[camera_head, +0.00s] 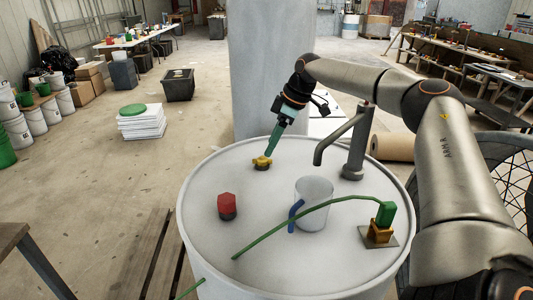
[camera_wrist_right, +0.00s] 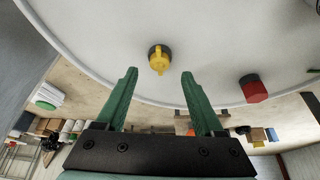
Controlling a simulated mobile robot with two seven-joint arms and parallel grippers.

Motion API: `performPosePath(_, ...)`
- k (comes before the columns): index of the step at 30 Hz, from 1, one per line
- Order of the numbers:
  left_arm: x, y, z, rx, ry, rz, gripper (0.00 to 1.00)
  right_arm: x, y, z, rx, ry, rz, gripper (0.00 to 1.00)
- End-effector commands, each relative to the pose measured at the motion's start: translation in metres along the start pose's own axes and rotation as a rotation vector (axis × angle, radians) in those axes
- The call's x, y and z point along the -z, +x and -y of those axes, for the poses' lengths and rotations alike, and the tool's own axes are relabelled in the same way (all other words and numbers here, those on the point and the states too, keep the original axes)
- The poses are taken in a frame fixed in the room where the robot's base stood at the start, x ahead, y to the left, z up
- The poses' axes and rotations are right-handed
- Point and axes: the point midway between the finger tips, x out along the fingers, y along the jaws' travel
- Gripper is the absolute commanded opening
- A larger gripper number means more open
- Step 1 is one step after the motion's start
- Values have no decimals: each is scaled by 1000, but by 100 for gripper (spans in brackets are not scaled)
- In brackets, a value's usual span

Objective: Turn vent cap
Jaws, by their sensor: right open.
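A yellow cap (camera_head: 261,161) with a small pointed tab sits on a dark round base on the white drum top (camera_head: 235,185), near its far edge. It also shows in the right wrist view (camera_wrist_right: 158,59), centred between and just beyond the fingertips. A red faceted cap (camera_head: 227,201) on a dark base stands nearer; the right wrist view shows it too (camera_wrist_right: 253,88). My right gripper (camera_head: 268,153) has green fingers, comes down tilted over the yellow cap and is open. Whether a finger touches the cap cannot be told. My left gripper is not in view.
A grey spout (camera_head: 355,150) stands right of my gripper. A clear cup (camera_head: 315,190) with a blue handle and a green bent tube (camera_head: 300,213) running to an orange-and-green fitting (camera_head: 380,222) occupy the drum's front right. The drum's left side is mostly clear.

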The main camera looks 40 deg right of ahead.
Motion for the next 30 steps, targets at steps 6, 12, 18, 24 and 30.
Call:
performPosePath(6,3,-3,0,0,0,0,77,0,34,0,1,-1,2,70)
performPosePath(12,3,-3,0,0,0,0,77,0,45,0,-1,0,-1,70)
performPosePath(18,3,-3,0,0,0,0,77,1,45,0,-1,0,-1,70)
performPosePath(24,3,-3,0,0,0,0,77,0,45,0,-1,0,-1,53)
performPosePath(30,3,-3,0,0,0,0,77,0,45,0,-1,0,-1,30)
